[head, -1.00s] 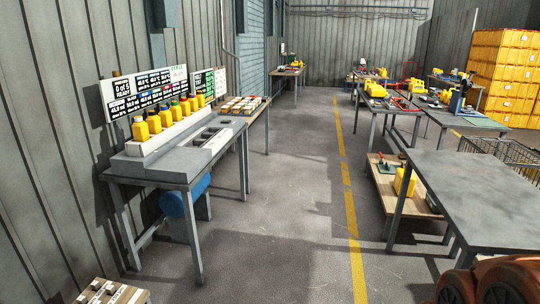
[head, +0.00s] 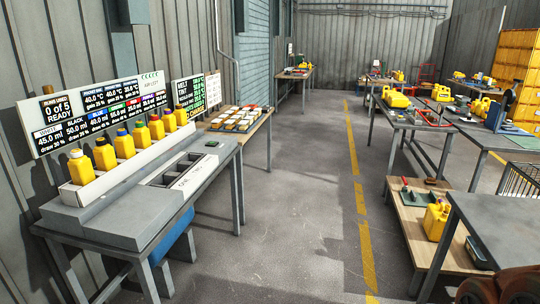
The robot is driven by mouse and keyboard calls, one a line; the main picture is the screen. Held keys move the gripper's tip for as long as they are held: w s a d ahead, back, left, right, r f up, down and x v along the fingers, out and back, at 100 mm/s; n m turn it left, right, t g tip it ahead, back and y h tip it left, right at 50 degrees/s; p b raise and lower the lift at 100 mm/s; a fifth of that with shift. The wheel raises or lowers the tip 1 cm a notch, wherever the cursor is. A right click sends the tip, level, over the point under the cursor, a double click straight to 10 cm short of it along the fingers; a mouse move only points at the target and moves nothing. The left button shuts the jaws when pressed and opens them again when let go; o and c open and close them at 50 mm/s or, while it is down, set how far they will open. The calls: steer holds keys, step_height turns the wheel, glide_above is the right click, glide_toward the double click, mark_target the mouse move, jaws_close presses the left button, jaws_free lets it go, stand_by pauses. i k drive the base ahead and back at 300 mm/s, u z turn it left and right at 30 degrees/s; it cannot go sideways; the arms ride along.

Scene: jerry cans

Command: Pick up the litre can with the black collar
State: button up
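Several small yellow cans stand upright in a row on a pale raised step (head: 85,196) of the grey bench unit at the left. The litre can with the black collar (head: 104,156) is the second from the near end. It stands between the near can with a white collar (head: 80,169) and a can with a blue collar (head: 124,146). Its top and front show, and nothing touches it from above. My gripper is not in view.
A sign board (head: 95,115) stands behind the cans. A slotted tray (head: 178,170) lies in front of them. A grey table (head: 500,225) stands at the right, with a low wooden shelf (head: 410,215) beside it. The floor aisle (head: 290,210) between is clear.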

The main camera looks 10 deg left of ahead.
mark_target(104, 153)
steer(key=u, duration=0.15)
steer(key=i, duration=1.75)
steer(key=u, duration=1)
steer(key=i, duration=1.15)
steer(key=u, duration=1.8)
steer(key=i, duration=0.95)
steer(key=u, duration=0.45)
